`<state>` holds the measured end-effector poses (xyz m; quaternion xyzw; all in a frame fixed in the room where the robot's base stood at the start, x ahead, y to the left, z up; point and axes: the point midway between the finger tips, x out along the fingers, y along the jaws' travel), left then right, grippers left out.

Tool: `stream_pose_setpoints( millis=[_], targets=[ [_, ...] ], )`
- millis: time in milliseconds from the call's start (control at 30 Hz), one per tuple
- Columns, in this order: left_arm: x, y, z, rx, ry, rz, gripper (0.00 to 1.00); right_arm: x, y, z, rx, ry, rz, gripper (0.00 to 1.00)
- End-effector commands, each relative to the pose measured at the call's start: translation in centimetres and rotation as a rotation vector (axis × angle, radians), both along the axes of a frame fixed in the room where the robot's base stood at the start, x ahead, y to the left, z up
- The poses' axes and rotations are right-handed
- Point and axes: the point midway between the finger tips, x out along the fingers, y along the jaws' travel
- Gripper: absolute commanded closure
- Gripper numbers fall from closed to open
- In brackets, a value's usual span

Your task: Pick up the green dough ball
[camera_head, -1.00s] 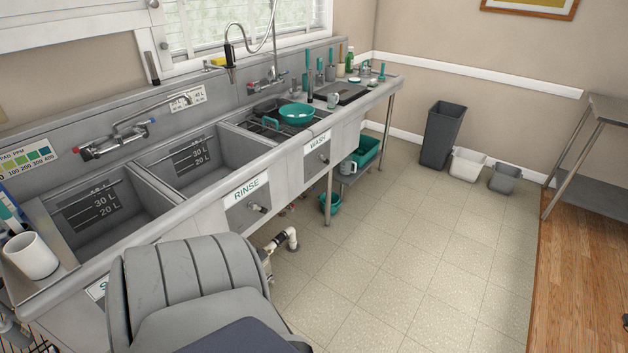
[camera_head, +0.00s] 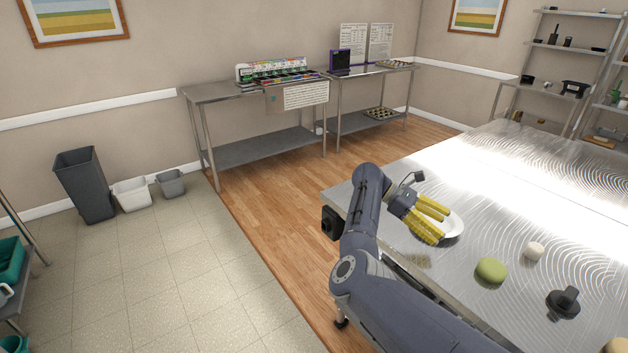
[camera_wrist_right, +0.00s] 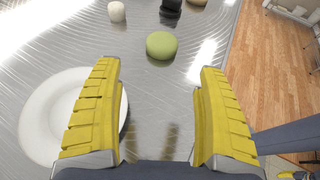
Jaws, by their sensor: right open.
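The green dough ball (camera_head: 491,270) sits on the steel table (camera_head: 480,200) near its front edge. In the right wrist view the ball (camera_wrist_right: 161,45) lies ahead of the fingertips, roughly between their lines and apart from them. My right gripper (camera_head: 430,219) has yellow ribbed fingers and is held over the table, to the left of the ball in the head view. In the wrist view the right gripper (camera_wrist_right: 160,75) is open with nothing between its fingers.
A white plate (camera_wrist_right: 50,115) lies beside and partly under the left finger in the wrist view. A pale ball (camera_head: 534,251), a black knob-like object (camera_head: 565,302) and a tan ball (camera_head: 616,345) are on the table near the green one. Shelving stands behind.

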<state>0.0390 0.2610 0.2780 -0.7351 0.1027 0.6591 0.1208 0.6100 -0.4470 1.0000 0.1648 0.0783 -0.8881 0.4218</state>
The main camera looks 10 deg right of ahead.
Motion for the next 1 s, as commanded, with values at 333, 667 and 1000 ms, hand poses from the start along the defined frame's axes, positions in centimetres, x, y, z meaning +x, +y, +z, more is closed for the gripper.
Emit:
stream_pose_setpoints(
  millis=[333,667,1000],
  targets=[
    [0.3,-0.5,0.0,-0.008,-0.014,-0.008,0.56,-1.9,-1.7,-1.4,0.02,-0.017,-0.018,0.25],
    [0.3,-0.5,0.0,-0.008,-0.013,-0.008,0.56,-5.4,-6.0,-3.7,0.019,-0.016,-0.017,0.25],
    [0.3,-0.5,0.0,-0.008,-0.013,-0.008,0.56,-7.3,-8.3,-4.9,0.02,-0.016,-0.015,0.25]
  ],
)
